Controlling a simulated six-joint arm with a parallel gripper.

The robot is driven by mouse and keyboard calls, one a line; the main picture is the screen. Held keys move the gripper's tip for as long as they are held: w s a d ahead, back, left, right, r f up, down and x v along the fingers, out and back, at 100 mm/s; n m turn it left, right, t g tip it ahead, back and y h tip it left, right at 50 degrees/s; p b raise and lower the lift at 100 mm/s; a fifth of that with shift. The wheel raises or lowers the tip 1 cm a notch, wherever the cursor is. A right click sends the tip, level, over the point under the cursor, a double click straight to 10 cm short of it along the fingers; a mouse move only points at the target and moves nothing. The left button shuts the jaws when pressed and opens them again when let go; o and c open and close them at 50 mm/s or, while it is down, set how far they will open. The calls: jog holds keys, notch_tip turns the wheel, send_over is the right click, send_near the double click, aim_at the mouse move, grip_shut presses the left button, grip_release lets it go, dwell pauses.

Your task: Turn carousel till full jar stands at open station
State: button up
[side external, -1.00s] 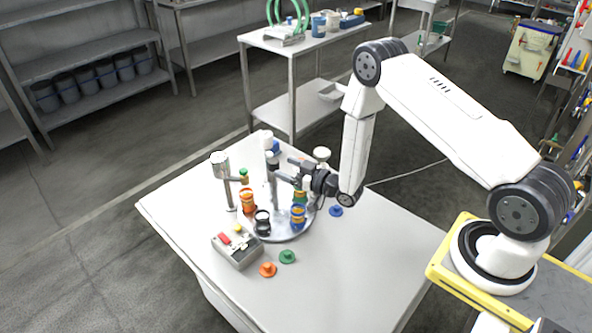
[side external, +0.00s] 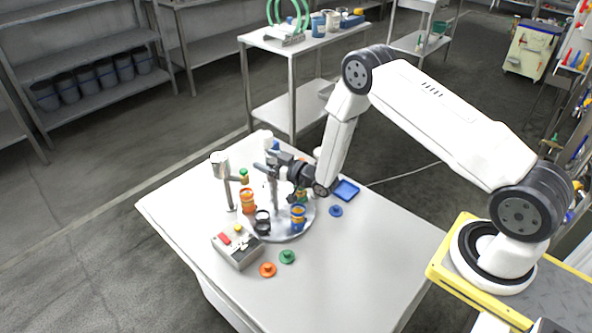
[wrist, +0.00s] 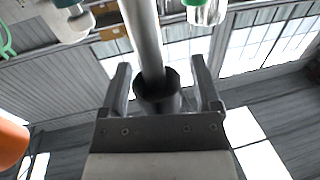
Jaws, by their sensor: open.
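The carousel is a round silver disc (side external: 284,236) on the table. Around its edge stand an orange jar (side external: 248,202), a blue jar (side external: 298,217) and a dark jar with a white top (side external: 262,222). A greenish jar behind is partly hidden by my wrist. I cannot tell which jar is full. My gripper (side external: 276,160) is above the disc, near the upright posts. In the wrist view my gripper (wrist: 164,85) is open, with a grey post (wrist: 145,40) and its dark collar (wrist: 157,92) between or just beyond the fingers; contact is not clear.
A silver-headed stand (side external: 220,165) rises at the carousel's left. A grey control box (side external: 237,252) with red and yellow parts sits in front. Orange (side external: 268,270), green (side external: 288,257) and blue (side external: 336,211) lids and a blue tray (side external: 346,190) lie nearby. The table's front right is clear.

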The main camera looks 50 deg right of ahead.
grip_shut()
dwell(1.3)
